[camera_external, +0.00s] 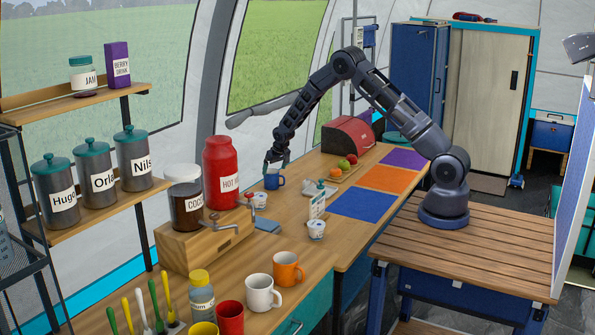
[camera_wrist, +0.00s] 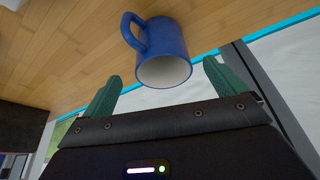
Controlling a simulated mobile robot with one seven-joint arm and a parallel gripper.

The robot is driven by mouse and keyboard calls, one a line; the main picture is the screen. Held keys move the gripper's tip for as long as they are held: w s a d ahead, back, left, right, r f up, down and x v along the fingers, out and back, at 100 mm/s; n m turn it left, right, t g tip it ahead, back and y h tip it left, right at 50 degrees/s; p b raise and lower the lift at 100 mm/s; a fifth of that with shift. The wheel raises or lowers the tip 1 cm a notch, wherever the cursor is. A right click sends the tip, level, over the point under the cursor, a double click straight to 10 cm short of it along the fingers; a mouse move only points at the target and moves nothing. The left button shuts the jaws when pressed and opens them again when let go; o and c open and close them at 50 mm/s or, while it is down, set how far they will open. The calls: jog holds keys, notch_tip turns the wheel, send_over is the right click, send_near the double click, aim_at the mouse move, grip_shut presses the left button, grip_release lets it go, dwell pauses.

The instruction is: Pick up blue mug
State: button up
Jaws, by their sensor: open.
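The blue mug (camera_external: 273,181) stands on the wooden counter beside the red jar in the external view. In the wrist view the blue mug (camera_wrist: 163,50) shows its white inside and its handle on the left. My gripper (camera_external: 276,163) is just above the mug in the external view. In the wrist view its green fingers (camera_wrist: 160,84) are spread wide, with the mug's rim ahead of and roughly between the tips. The gripper is open and holds nothing. I cannot tell whether a finger touches the mug.
The red jar (camera_external: 221,172) stands close on the left. A tray of fruit (camera_external: 345,168) sits behind. White (camera_external: 262,293) and orange (camera_external: 288,269) mugs stand at the counter's near end.

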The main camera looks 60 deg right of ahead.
aim_at(275, 180)
jog(key=shift+x, duration=2.6)
jog(key=shift+a, duration=0.2)
jog(key=shift+c, duration=0.3)
jog(key=c, duration=1)
